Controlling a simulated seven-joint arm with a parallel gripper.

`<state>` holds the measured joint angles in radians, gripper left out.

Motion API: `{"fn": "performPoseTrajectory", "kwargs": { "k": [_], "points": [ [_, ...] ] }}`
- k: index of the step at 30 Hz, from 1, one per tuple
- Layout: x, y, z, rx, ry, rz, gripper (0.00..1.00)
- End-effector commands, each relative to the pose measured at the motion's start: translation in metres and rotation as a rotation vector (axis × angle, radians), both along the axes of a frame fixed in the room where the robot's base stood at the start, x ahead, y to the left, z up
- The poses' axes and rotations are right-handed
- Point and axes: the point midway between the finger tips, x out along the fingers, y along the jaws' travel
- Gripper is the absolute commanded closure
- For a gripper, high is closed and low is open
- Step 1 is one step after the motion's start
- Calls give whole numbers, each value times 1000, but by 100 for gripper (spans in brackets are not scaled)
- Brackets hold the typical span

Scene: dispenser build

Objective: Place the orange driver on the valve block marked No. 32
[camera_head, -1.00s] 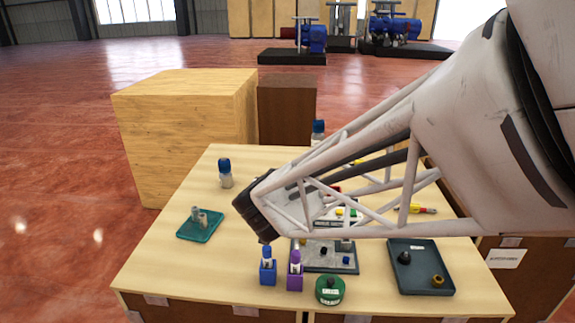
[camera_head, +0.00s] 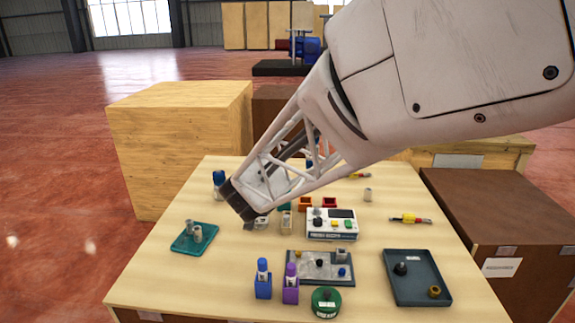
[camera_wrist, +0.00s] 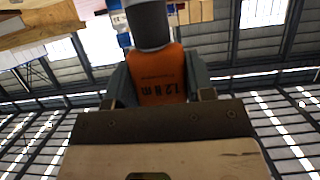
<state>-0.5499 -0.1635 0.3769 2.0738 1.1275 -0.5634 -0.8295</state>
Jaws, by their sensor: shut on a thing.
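The orange driver (camera_wrist: 158,78) shows in the wrist view, with "1.2 N m" print on its body and a grey cylindrical end (camera_wrist: 149,27). My gripper (camera_wrist: 157,92) is shut on it, one finger on each side. In the head view my gripper (camera_head: 240,206) is above the left middle of the table, pointing down and left; the driver's orange body is hidden there. Small grey fittings (camera_head: 286,220) stand just right of the gripper. A grey plate (camera_head: 304,276) with small fittings lies nearer the front. I cannot read No. 32 on any block.
A teal tray (camera_head: 182,246) with grey cylinders is at left. Blue (camera_head: 263,288) and purple (camera_head: 290,293) marker holders and a green tin (camera_head: 326,303) stand in front. A dark tray (camera_head: 420,296) lies at right. A white device (camera_head: 332,224) stands behind the plate.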

Motion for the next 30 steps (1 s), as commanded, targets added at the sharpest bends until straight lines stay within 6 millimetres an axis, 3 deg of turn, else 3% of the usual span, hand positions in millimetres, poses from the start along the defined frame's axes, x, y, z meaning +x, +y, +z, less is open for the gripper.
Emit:
{"fn": "performPoseTrajectory", "kwargs": {
  "k": [12,30],
  "points": [
    [49,21,-5,1,0,-1,79],
    [53,23,-13,0,1,-1,79]
  ]
}}
